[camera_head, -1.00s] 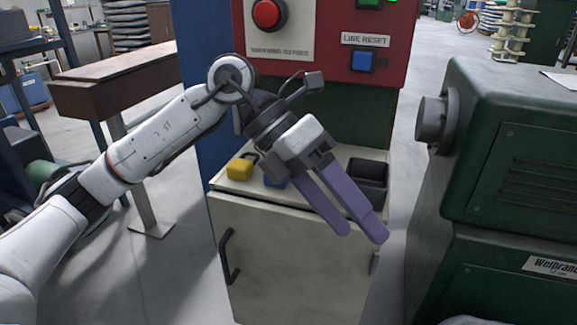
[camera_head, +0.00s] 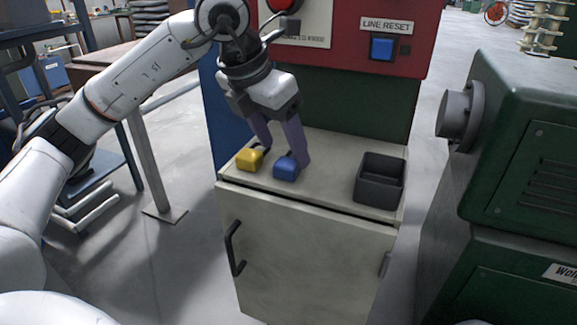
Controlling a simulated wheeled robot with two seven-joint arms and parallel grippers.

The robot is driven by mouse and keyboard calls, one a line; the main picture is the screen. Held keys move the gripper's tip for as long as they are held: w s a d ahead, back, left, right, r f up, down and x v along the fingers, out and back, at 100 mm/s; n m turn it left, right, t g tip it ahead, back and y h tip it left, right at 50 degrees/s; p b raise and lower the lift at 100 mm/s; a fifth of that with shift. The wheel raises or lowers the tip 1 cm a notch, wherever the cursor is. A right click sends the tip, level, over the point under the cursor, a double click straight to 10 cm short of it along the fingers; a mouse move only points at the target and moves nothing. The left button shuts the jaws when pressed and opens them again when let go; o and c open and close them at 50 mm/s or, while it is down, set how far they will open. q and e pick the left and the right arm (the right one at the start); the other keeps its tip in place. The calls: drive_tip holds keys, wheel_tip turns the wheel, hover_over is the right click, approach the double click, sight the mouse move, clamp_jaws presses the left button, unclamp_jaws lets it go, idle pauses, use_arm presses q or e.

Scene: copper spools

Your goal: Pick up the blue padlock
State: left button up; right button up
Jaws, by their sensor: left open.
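The blue padlock (camera_head: 286,168) lies on the cream cabinet top (camera_head: 325,180), with its dark shackle toward the back. My left gripper (camera_head: 283,152) points down over it with purple fingers. The fingers are open, one behind the padlock's left side and one at its right. I cannot tell whether they touch it. A yellow padlock (camera_head: 249,159) lies just to the left of the blue one. My right gripper is not in view.
A dark open bin (camera_head: 380,181) stands on the right of the cabinet top. A red panel with a blue button (camera_head: 382,47) rises behind. A green machine (camera_head: 530,150) stands at the right. The cabinet top between blue padlock and bin is clear.

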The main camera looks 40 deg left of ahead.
sight(290, 157)
use_arm(q)
drive_tip(key=x, duration=0.3)
drive_tip(key=shift+w+d+f, duration=0.2)
drive_tip(key=shift+w, duration=0.05)
drive_tip(key=c, duration=1.4)
drive_tip(key=shift+r, duration=0.2)
